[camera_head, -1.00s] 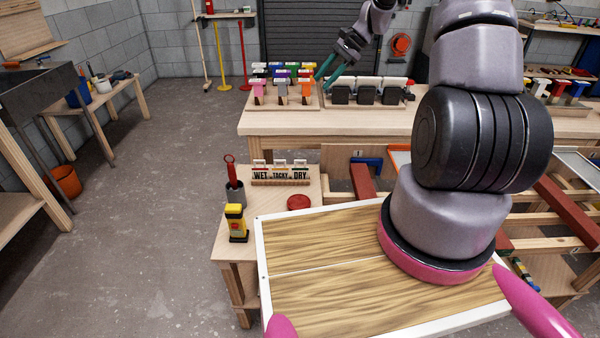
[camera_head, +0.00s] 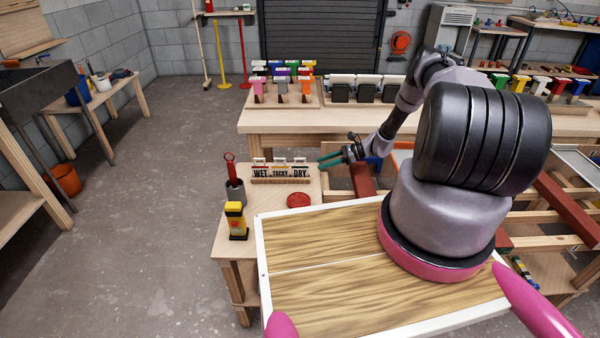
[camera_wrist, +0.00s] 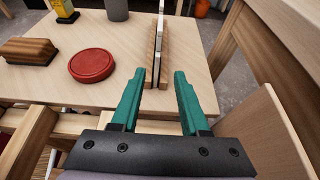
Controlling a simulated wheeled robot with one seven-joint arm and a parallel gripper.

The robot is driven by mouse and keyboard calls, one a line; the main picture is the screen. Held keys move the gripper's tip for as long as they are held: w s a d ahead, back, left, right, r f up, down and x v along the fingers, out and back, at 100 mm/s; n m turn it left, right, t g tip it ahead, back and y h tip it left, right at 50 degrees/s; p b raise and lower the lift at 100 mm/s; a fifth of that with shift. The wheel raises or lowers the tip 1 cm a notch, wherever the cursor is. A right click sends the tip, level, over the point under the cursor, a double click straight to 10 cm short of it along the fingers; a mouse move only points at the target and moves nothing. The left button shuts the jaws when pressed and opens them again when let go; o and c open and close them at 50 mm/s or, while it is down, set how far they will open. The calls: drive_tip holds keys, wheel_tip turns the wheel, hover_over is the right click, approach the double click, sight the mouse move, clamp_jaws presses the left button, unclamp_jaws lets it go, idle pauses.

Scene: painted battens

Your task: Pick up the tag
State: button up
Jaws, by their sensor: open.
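The rack (camera_head: 281,175) lettered WET, TACKY and DRY stands on the small wooden side table. Three small tags stick up along it: one over WET (camera_head: 260,162), one over TACKY (camera_head: 279,162) and one over DRY (camera_head: 299,162). Which one is the task's tag I cannot tell. My gripper (camera_head: 321,161) is open and empty, its green fingers just right of the DRY end, pointing left. In the wrist view the rack (camera_wrist: 151,63) shows end-on, ahead of the gap between my fingertips (camera_wrist: 159,74), with a thin white upright in it. The tag faces are hidden there.
A red round lid (camera_head: 299,201), a grey cup (camera_head: 237,192) with a red-handled tool and a yellow-and-black container (camera_head: 236,222) share the side table. A brown block (camera_wrist: 27,50) shows in the wrist view. A white-framed wooden panel (camera_head: 330,302) lies in front.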

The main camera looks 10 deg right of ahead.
sight(300, 170)
drive_tip(key=x, duration=1)
drive_tip(key=shift+s+a, duration=0.15)
drive_tip(key=shift+a, duration=0.1)
clamp_jaws()
